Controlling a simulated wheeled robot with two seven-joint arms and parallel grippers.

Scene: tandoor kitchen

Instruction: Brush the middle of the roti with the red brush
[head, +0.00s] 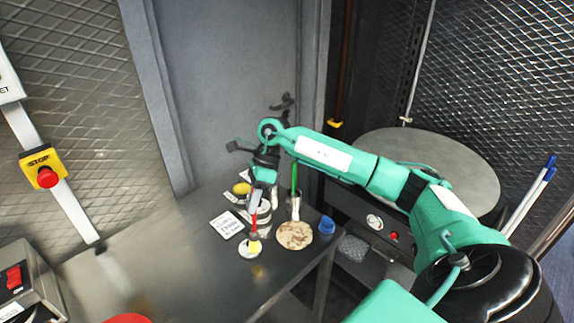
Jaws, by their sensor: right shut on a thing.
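The roti (295,235), flat, round and browned in spots, lies on the metal table. My right gripper (254,201) is shut on the red brush (253,227) and points it downward, left of the roti. The brush's lower end is at a small pale bowl (250,250) with yellow contents; I cannot tell whether it touches them. The gripper hides the brush's upper part. My left gripper is not in view.
A green-handled tool (294,178) stands in a container behind the roti. A blue cup (327,225) is to its right, and a white card (227,225) and a yellow item (241,188) are to the left. The table's left side is mostly clear.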

